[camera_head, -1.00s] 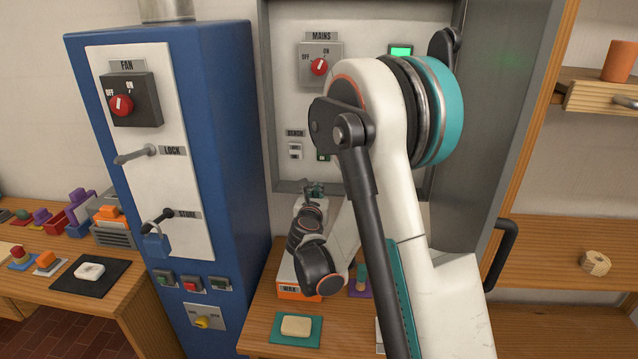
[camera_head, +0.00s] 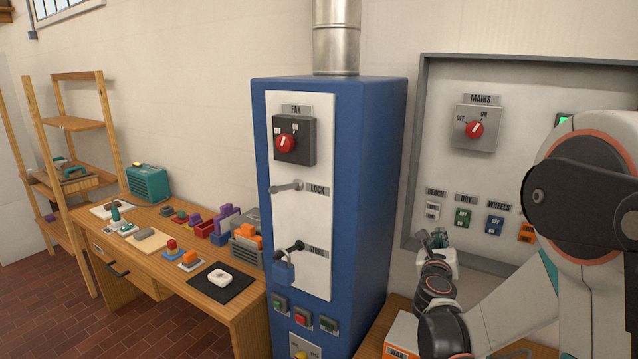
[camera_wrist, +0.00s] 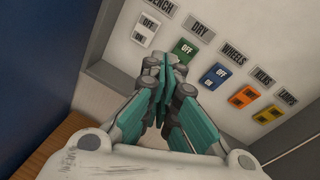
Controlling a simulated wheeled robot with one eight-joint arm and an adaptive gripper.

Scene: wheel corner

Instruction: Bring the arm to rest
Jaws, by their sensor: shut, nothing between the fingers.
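My gripper (camera_head: 432,240) is in front of the lower part of the electrical panel, just below the BENCH switch in the head view. In the wrist view my gripper (camera_wrist: 163,90) has its teal fingers together, with nothing between them. My arm (camera_head: 500,318) is bent at the right side of the head view. I cannot tell whether the fingertips touch the panel.
The panel (camera_head: 432,150) carries the MAINS knob (camera_head: 474,130) and a row of switches (camera_wrist: 215,76). Left of it stands a blue cabinet (camera_head: 372,180) with a FAN knob (camera_head: 287,143) and a padlock (camera_head: 284,268). A wooden bench (camera_head: 165,255) holds several small items.

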